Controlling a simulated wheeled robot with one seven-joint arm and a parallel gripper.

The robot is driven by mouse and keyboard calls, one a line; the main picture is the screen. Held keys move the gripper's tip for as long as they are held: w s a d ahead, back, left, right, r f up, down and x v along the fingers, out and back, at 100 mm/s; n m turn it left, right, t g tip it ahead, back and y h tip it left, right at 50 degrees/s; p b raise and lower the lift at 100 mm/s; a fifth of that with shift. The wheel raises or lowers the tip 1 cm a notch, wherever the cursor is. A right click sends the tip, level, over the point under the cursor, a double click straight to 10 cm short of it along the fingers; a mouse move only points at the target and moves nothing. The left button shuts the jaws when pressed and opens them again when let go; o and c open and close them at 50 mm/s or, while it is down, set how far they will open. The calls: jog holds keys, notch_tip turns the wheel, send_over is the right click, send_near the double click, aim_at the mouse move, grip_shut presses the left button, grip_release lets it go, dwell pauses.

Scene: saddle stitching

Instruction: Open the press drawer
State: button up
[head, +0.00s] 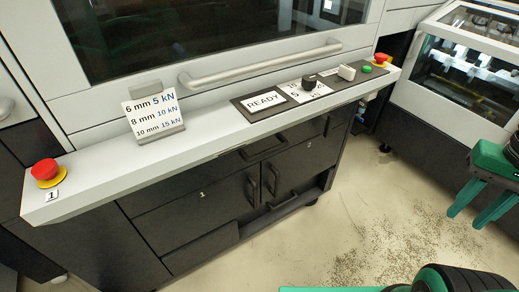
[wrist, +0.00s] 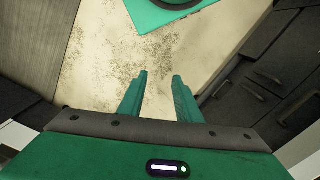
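The press (head: 105,165) fills the left and middle of the head view. Under its console, a dark drawer front carries a horizontal bar handle (head: 264,149); it looks closed, flush with the neighbouring fronts. Below it are dark fronts with two upright handles (head: 252,191) (head: 275,180), one front marked "1". My gripper (head: 467,215) is at the right edge of the head view, over the floor and well apart from the handles. In the wrist view my gripper (wrist: 160,78) is open and empty, its green fingers apart. Dark fronts with handles (wrist: 268,78) show at the right there.
The console shelf (head: 215,130) juts out above the drawers, with red buttons (head: 45,170) (head: 382,59), a force sign (head: 154,112) and a READY panel (head: 265,100). A glass-covered machine (head: 465,70) stands at right. Speckled floor (head: 360,215) lies clear before the press.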

jog(key=shift+o, duration=0.6)
jog(key=shift+s+d, duration=0.1)
jog(key=w+a+f+n+t+h, duration=0.1)
jog(key=w+a+f+n+h, duration=0.25)
jog(key=w, duration=0.45)
jog(key=w+a+f+n+t+h, duration=0.1)
jog(key=w+a+f+n+h, duration=0.3)
jog(key=w, duration=0.3)
jog(key=w+a+f+n+t+h, duration=0.1)
jog(key=w+a+f+n+h, duration=0.1)
jog(key=w+a+f, duration=0.45)
jog(key=n+t+y, duration=0.6)
jog(key=n+t, duration=0.7)
jog(key=n, duration=0.1)
send_near(268, 154)
jog(key=x, duration=1.1)
jog(key=shift+w+d+f, duration=0.1)
jog(key=shift+w+d, duration=0.05)
jog(key=shift+w, duration=0.2)
